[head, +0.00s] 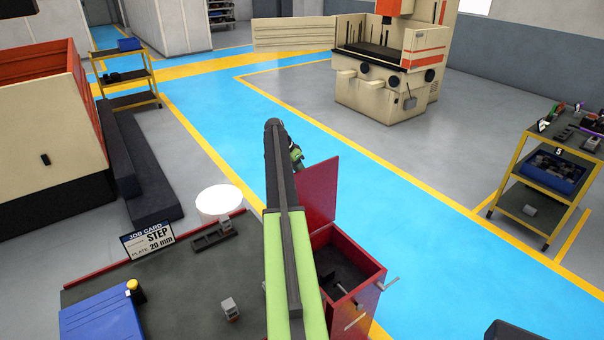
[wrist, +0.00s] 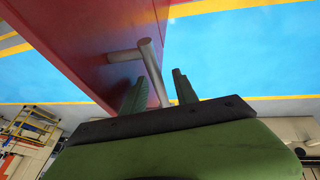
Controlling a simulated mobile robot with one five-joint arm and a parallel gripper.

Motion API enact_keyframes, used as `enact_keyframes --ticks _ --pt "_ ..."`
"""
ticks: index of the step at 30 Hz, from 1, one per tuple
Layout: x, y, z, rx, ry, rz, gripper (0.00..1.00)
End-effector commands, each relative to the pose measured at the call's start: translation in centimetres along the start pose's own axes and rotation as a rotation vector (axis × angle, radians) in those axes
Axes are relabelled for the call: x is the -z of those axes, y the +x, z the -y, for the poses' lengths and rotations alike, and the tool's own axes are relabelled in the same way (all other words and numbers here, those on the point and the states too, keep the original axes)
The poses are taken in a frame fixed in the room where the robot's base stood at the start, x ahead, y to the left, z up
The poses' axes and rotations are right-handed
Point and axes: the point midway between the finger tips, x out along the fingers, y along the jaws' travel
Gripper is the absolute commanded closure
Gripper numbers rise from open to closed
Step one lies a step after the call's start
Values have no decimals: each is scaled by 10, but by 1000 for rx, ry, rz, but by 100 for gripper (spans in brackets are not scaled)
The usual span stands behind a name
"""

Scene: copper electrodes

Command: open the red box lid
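The red box (head: 372,290) stands at the right end of the bench, and its dark inside is visible from above. Its red lid (head: 320,190) stands raised at the far side of the opening. In the wrist view the red lid (wrist: 95,40) fills the upper left, with a grey T-shaped handle (wrist: 152,68) on it. My gripper (wrist: 160,90) is open, its two green fingers apart with the handle's bar between them. Whether either finger touches the bar is unclear. In the head view my gripper (head: 297,155) is beside the lid's upper left edge, and my arm hides part of the box.
The bench (head: 180,280) holds a job card (head: 147,240), a dark tray (head: 217,235), a small grey block (head: 230,309) and a blue case (head: 103,314). A white round object (head: 219,202) stands behind. Blue floor beyond is clear.

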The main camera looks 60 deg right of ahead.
Motion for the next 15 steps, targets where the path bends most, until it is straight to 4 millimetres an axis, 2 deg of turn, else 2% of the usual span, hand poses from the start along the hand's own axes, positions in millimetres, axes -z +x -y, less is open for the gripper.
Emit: enact_keyframes --ticks 5,8,11,15 --pt "0 -3 0 0 0 1 65" --pt "1 -12 -1 0 -1 2 65" --pt "2 -28 -2 0 -1 2 65" --pt "4 -60 -2 0 -2 1 65"
